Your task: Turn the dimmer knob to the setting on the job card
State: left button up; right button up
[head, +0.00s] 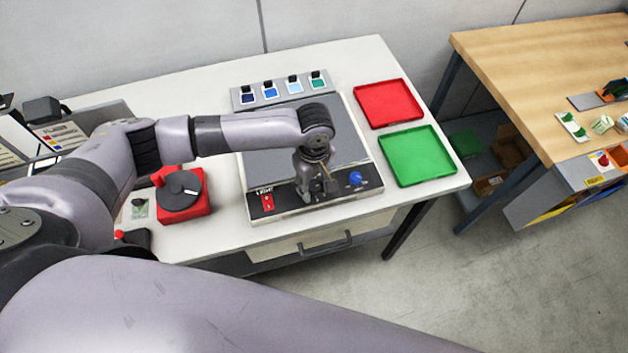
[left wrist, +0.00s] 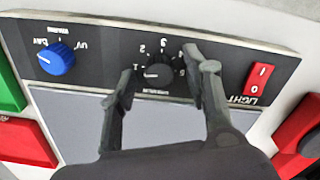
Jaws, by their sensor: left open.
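The dimmer knob (left wrist: 159,72) is small and black, on the dark control strip (left wrist: 100,55) of a light box. Numbers around it read upside down in the left wrist view; its exact setting is too small to tell. My left gripper (left wrist: 161,68) is open, with one finger on each side of the knob. A gap shows on both sides, wider on the right. In the head view my left gripper (head: 316,188) points down at the front strip and hides the knob. I cannot make out a readable job card. My right gripper is not in view.
On the strip are a blue knob (left wrist: 56,59) and a red light switch (left wrist: 262,77). Red (head: 389,103) and green (head: 417,155) trays lie right of the box. A sample rack (head: 281,91) stands behind; a red device (head: 183,195) stands left.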

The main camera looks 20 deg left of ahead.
pick_arm(q)
jog(key=shift+f, duration=0.15)
jog(key=c, duration=1)
grip_shut()
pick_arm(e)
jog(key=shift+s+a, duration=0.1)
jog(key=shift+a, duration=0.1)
